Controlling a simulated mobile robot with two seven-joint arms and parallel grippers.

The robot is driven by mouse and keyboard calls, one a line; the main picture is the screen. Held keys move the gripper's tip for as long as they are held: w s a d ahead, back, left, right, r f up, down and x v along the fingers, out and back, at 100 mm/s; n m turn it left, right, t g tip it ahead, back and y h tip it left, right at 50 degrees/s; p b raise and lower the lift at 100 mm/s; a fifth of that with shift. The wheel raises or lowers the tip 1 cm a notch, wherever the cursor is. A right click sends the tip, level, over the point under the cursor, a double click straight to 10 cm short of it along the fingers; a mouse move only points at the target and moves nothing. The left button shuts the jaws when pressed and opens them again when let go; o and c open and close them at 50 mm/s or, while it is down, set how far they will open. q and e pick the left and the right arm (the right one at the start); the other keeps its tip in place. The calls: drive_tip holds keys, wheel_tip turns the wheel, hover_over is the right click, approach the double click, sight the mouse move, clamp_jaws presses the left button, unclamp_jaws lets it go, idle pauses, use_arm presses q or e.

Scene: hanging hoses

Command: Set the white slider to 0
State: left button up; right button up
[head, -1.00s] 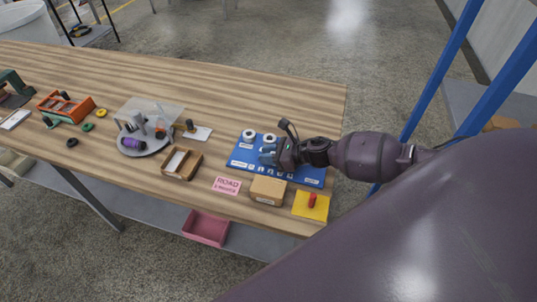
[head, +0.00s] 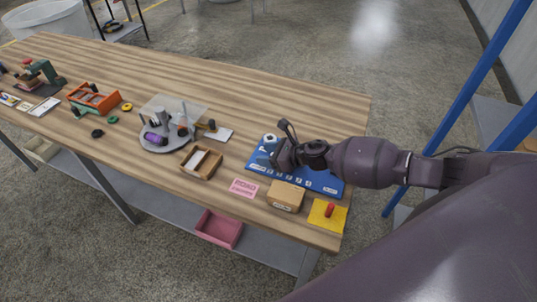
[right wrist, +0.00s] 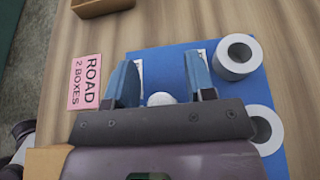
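The blue board (head: 325,184) lies on the wooden table with a row of small white labels along its near edge. My right gripper (head: 267,156) is over its left part. In the right wrist view the gripper (right wrist: 162,80) is open, with two blue fingers apart above the board (right wrist: 180,57). A white round knob (right wrist: 160,99), which may be the white slider, shows between the fingers near the palm. I see no contact with it. The slider's scale and its 0 mark are not readable. My left gripper is not in view.
Two white rings (right wrist: 238,57) (right wrist: 266,129) stand on the board beside the right finger. A pink "ROAD 2 BOXES" card (head: 243,187), a cardboard box (head: 286,195) and a yellow plate with a red piece (head: 327,214) lie near the front edge. A wooden tray (head: 202,162) is to the left.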

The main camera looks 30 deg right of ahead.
drive_tip(key=shift+s+d, duration=0.15)
wheel_tip(320, 180, up, 4)
hover_over(299, 171)
drive_tip(key=shift+r, duration=0.1)
idle(0.3)
idle(0.5)
